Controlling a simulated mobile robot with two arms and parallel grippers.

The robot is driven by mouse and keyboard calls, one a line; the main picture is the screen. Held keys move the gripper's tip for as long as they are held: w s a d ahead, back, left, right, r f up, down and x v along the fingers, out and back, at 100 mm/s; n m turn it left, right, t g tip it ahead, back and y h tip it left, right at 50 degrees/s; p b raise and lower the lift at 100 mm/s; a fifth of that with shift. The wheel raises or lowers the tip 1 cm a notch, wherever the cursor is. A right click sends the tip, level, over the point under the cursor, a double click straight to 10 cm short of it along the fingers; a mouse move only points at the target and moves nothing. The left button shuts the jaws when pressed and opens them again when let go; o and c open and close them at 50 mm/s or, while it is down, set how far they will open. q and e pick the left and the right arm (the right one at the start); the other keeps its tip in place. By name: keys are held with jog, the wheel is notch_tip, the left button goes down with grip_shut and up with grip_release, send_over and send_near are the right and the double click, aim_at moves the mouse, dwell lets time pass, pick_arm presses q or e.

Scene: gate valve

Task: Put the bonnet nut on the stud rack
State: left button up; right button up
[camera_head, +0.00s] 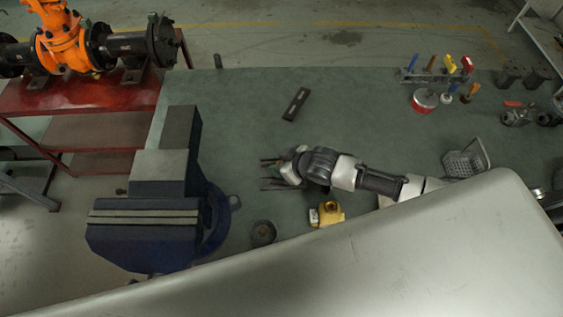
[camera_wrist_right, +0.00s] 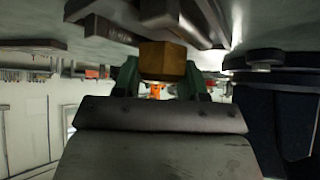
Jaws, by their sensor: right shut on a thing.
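My right gripper (camera_head: 271,174) is over the middle of the green bench, its fingers pointing left toward the vise. In the right wrist view the gripper (camera_wrist_right: 160,78) is shut on a brass-coloured hexagonal nut (camera_wrist_right: 162,61), which looks like the bonnet nut. The nut cannot be made out in the head view. A dark narrow block (camera_head: 296,103), which may be the stud rack, lies slantwise on the bench, beyond the gripper and apart from it. Dark bar-like parts show past the nut in the wrist view; I cannot tell which object they are. My left gripper is not in view.
A big blue vise (camera_head: 145,235) stands left of the gripper. A yellow part (camera_head: 327,213) and a dark round part (camera_head: 263,232) lie nearer. A tool rack (camera_head: 438,77), a red-and-white tin (camera_head: 424,101) and a grey basket (camera_head: 466,160) stand right. The bench (camera_head: 235,115) left of the block is clear.

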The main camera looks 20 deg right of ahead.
jog(key=shift+s+f, duration=0.15)
jog(key=shift+f, duration=0.4)
jog(key=o, duration=0.9)
jog(key=shift+o, duration=0.2)
jog(key=shift+s+f, duration=0.1)
jog(key=shift+r, duration=0.35)
jog(key=v, duration=1.2)
jog(key=shift+w+r, duration=0.2)
jog(key=shift+r, duration=0.15)
